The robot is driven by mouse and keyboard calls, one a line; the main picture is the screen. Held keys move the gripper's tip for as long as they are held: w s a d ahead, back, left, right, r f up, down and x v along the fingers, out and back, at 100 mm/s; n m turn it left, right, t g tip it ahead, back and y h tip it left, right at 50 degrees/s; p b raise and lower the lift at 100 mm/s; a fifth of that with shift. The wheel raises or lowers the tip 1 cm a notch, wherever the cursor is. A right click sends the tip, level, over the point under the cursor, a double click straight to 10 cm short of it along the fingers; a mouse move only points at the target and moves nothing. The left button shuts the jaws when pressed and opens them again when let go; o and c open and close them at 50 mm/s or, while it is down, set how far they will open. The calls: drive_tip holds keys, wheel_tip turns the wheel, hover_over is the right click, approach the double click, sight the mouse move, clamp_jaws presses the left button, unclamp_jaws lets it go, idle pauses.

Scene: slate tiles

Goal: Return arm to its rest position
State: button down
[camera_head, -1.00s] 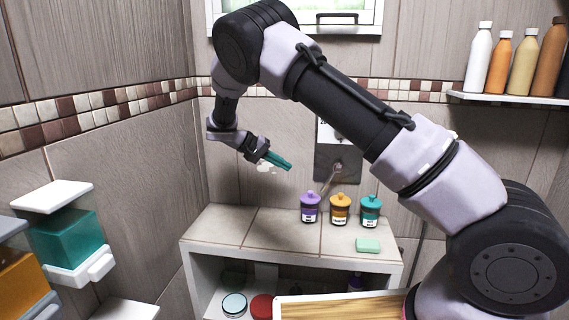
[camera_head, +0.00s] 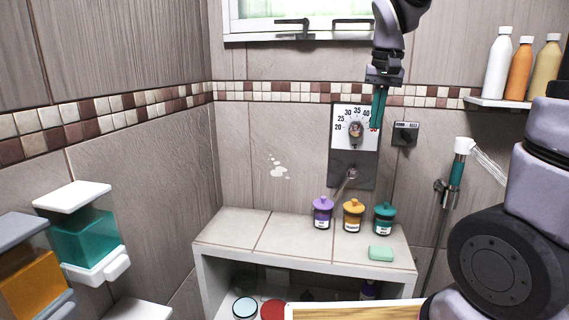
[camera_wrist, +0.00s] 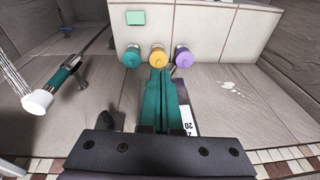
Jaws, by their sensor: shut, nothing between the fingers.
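My gripper (camera_head: 378,108) has teal fingers that point down in the head view, in front of the temperature dial panel (camera_head: 346,124) on the back wall. The fingers are shut together with nothing between them. In the wrist view the shut fingers (camera_wrist: 163,85) reach toward the jars. My arm rises out of the top of the head view, so part of it is hidden. The purple jar (camera_head: 323,213), orange jar (camera_head: 353,214) and teal jar (camera_head: 384,218) stand upright on the tiled bench (camera_head: 290,236), below and apart from my gripper.
A green soap bar (camera_head: 381,253) lies on the bench. A shower head (camera_head: 463,147) sprays water at the right. Bottles (camera_head: 519,68) stand on the right shelf (camera_head: 500,102). Dispensers (camera_head: 85,232) hang at the left. White splotches (camera_head: 277,167) mark the back wall. The air left of my gripper is clear.

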drive_tip(key=s+d+r+t+y, duration=0.1)
drive_tip(key=s+r+t, duration=0.1)
drive_tip(key=s, duration=0.5)
drive_tip(key=s+d+r+m+t, duration=0.1)
drive_tip(key=s+r+t, duration=0.1)
drive_tip(key=s, duration=0.5)
drive_tip(key=shift+s+d+t+y, duration=0.3)
drive_tip(key=shift+t+y, duration=0.1)
drive_tip(key=shift+t, duration=0.2)
drive_tip(key=shift+w+r, duration=0.1)
drive_tip(key=shift+r, duration=0.45)
